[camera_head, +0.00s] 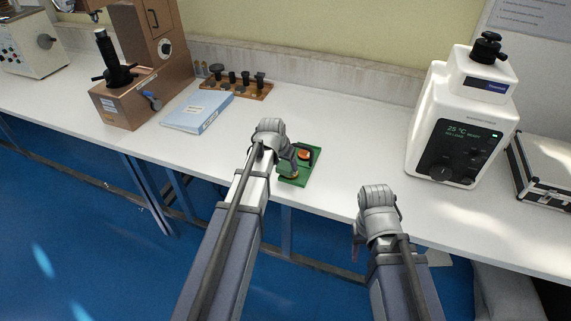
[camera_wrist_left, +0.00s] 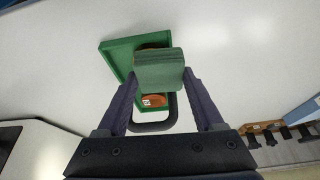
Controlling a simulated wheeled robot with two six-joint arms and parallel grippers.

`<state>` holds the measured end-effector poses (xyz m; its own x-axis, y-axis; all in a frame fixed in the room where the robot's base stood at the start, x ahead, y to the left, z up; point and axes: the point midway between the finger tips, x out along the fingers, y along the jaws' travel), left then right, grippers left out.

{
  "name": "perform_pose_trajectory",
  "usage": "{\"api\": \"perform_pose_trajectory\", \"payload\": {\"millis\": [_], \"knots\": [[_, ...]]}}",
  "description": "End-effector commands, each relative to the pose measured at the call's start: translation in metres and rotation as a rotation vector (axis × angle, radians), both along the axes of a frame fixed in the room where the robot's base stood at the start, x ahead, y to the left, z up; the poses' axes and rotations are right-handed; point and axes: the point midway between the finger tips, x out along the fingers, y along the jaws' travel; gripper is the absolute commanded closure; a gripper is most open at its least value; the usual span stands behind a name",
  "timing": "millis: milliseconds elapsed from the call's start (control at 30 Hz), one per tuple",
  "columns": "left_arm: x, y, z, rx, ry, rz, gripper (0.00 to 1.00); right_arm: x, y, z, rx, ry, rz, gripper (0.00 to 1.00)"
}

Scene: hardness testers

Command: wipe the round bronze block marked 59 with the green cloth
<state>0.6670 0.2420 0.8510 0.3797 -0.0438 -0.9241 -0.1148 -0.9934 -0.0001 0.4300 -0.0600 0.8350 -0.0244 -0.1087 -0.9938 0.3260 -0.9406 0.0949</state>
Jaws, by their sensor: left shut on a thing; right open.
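The green cloth (camera_wrist_left: 158,70) is a folded pad clamped between the two fingers of my left gripper (camera_wrist_left: 160,84) in the left wrist view. It covers part of a green tray (camera_wrist_left: 113,62). An orange-bronze round block (camera_wrist_left: 152,101) with a small white label shows below the cloth, its number too small to read. Another bronze edge shows above the cloth. In the head view, my left gripper (camera_head: 287,167) is over the left part of the tray (camera_head: 290,181), beside a bronze block (camera_head: 304,154). Cloth contact with a block cannot be told. My right gripper (camera_head: 357,243) is open and empty by the table's front edge.
A white tester (camera_head: 440,140) stands at the right, beside a silver case (camera_head: 545,170). A brown tester (camera_head: 128,100), a blue binder (camera_head: 197,112) and a wooden rack (camera_head: 238,88) stand at the left. The white tabletop (camera_head: 345,130) behind the tray is clear.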

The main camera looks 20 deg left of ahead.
Motion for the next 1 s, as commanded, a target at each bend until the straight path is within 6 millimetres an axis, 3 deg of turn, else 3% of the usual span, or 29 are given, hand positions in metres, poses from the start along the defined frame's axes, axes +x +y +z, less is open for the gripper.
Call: {"api": "perform_pose_trajectory", "payload": {"millis": [33, 433, 833, 1000], "knots": [[0.0, 0.0, 0.01, 0.0, 0.0, 0.0, 0.76, 0.0, 0.0, 0.01, 0.0, 0.0, 0.0, 0.5], [0.0, 0.0, 0.048, 0.0, 0.0, 0.0, 0.76, 0.0, 0.0, 0.048, 0.0, 0.0, 0.0, 0.5], [0.0, 0.0, 0.049, 0.0, 0.0, 0.0, 0.76, 0.0, 0.0, 0.049, 0.0, 0.0, 0.0, 0.5], [0.0, 0.0, 0.06, 0.0, 0.0, 0.0, 0.76, 0.0, 0.0, 0.06, 0.0, 0.0, 0.0, 0.5]]}}
